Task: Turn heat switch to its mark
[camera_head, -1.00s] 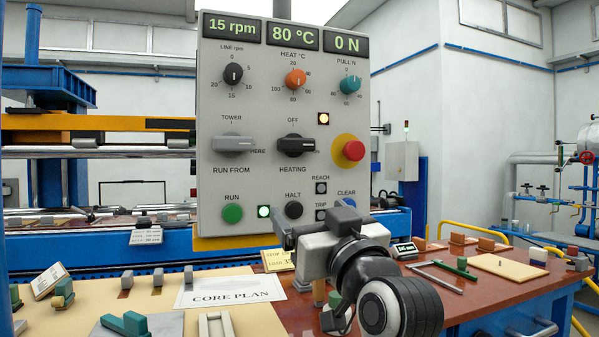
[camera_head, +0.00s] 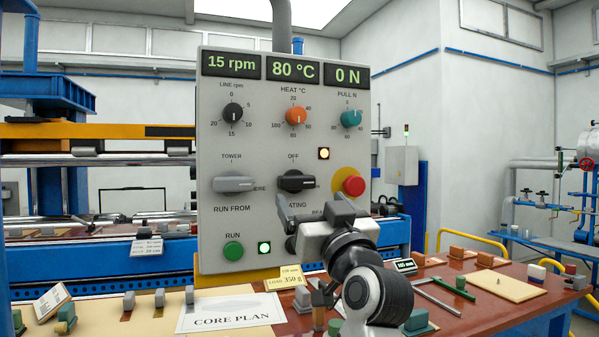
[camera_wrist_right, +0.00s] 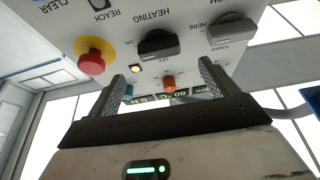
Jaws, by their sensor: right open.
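The heat switch (camera_head: 296,181) is a black bar handle on the grey control panel (camera_head: 215,120), between the words OFF above and HEATING below. Its handle lies crosswise, one end toward ON. It also shows upside down in the right wrist view (camera_wrist_right: 158,45). My right gripper (camera_head: 314,207) is open and empty just below the switch in the head view, covering part of the HEATING label. In the right wrist view its two fingers (camera_wrist_right: 160,83) are spread wide, apart from the switch. My left gripper is not in view.
A grey TOWER switch (camera_head: 233,182) sits left of the heat switch, a red stop button (camera_head: 354,186) right. Above are the orange HEAT knob (camera_head: 296,116) and a display (camera_head: 293,70) reading 80 °C. The bench (camera_head: 470,296) below holds blocks and cards.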

